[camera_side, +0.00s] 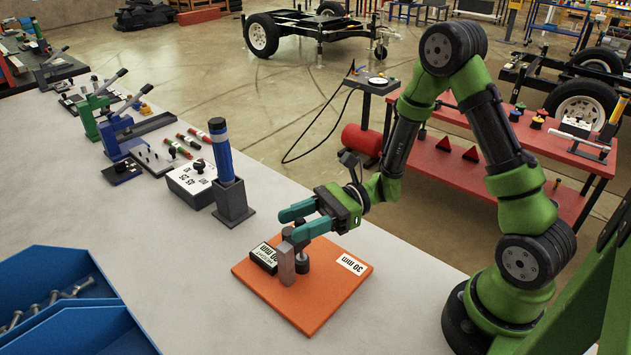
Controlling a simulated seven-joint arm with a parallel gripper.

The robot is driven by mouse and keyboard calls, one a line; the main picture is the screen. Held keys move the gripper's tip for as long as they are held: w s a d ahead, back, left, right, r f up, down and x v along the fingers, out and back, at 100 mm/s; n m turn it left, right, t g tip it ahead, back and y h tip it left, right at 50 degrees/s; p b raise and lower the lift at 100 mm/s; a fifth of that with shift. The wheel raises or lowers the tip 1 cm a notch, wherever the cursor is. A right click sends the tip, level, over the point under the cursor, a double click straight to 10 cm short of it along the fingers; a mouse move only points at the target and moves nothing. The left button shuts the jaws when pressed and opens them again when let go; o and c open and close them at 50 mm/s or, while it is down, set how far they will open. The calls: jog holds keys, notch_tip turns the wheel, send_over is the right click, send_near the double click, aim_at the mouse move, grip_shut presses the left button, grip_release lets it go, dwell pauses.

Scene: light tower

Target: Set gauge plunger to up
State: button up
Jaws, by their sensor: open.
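A gauge stands on an orange plate (318,306) on the grey bench. It has a light grey post (287,266) at the front and a dark round part (302,262) just behind it. A small grey piece shows at the top, by the fingers; I cannot tell which part is the plunger or how high it sits. My gripper (289,227) has teal fingers pointing left, parted, just above the gauge. The lower finger partly hides the gauge top; contact is unclear.
A blue cylinder in a dark square holder (234,203) stands left of the gripper, with a white numbered box (192,184) beyond. A blue bin (62,310) with bolts is at the front left. The bench between the bin and the plate is clear.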

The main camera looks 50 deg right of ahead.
grip_shut()
jog(key=shift+r, duration=0.95)
grip_release()
jog(key=shift+d, duration=0.15)
jog(key=v, duration=1.6)
jog(key=shift+s+d, duration=0.15)
jog(key=shift+d, duration=0.15)
